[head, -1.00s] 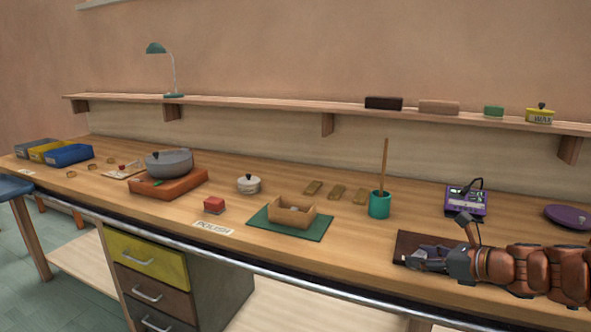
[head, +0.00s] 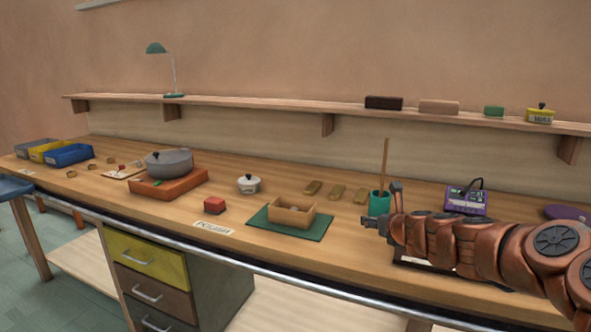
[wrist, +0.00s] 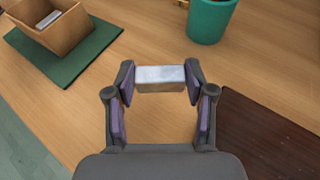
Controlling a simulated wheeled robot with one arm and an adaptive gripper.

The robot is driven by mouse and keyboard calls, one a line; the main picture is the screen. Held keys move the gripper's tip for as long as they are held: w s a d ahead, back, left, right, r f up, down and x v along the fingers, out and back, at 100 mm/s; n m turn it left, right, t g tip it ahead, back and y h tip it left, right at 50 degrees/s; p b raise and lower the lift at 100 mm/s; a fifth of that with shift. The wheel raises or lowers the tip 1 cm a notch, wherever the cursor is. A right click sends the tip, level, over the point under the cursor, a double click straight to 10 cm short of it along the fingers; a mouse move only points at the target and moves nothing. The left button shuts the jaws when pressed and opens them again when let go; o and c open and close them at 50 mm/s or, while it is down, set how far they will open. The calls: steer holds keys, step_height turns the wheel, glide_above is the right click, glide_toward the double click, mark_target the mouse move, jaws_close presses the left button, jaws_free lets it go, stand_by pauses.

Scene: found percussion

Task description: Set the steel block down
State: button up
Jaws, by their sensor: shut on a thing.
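The steel block (wrist: 160,78) is a small pale-grey metal bar, held crosswise between my fingertips in the wrist view. My gripper (wrist: 160,80) is shut on it, one finger pad at each end. In the head view my gripper (head: 374,223) is over the bench, just in front of the green cup and right of the green mat. The block cannot be made out clearly there. It appears held above the bare wood; the exact height is unclear.
A green mat (head: 257,223) bears an open wooden box (head: 287,222), with a metal piece inside (wrist: 49,19). A teal cup (wrist: 207,20) holding a stick stands close beyond my gripper. A dark brown board (wrist: 270,135) lies to the right. Bare wood lies between mat and board.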

steer(key=w+a, duration=0.1)
steer(key=w+a+m+h, duration=0.1)
steer(key=shift+a+h, duration=0.3)
steer(key=shift+a, duration=0.05)
steer(key=shift+w+a+m+h, duration=0.45)
steer(key=shift+a+m+h, duration=0.05)
steer(key=shift+a+m, duration=0.15)
steer(key=s+r+m+h+p, duration=0.3)
steer(key=s+r+h+p, duration=0.1)
steer(key=s+r+p, duration=0.7)
steer(key=shift+g+p, duration=0.3)
steer(key=shift+p, duration=1.1)
